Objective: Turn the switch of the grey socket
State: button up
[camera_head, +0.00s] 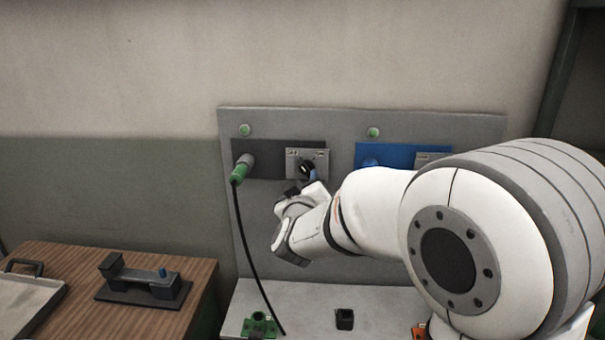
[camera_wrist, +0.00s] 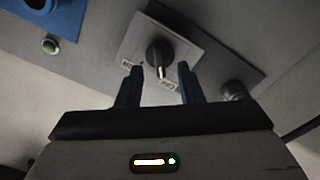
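The dark grey socket plate (camera_head: 267,147) is on the left of the upright panel, with a green plug (camera_head: 241,170) and black cable in it. Its switch plate (camera_head: 297,156) carries a round black knob (camera_head: 307,169), partly hidden by my gripper (camera_head: 311,178). In the wrist view the knob (camera_wrist: 159,53) shows on its light plate (camera_wrist: 187,44), with small labels by it too blurred to read. My gripper (camera_wrist: 160,70) is open, its two blue-black fingers on either side of the knob's near end. Contact cannot be told.
A blue socket plate (camera_head: 405,153) is to the right, partly hidden by my arm. Green lamps (camera_head: 244,130) sit above both plates. A shelf (camera_head: 300,296) below holds a green part (camera_head: 259,326) and a black block (camera_head: 344,319). A wooden table (camera_head: 190,300) stands at left.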

aim_at(307, 174)
jog(key=shift+w, duration=1.7)
jog(key=shift+c, duration=0.2)
grip_shut()
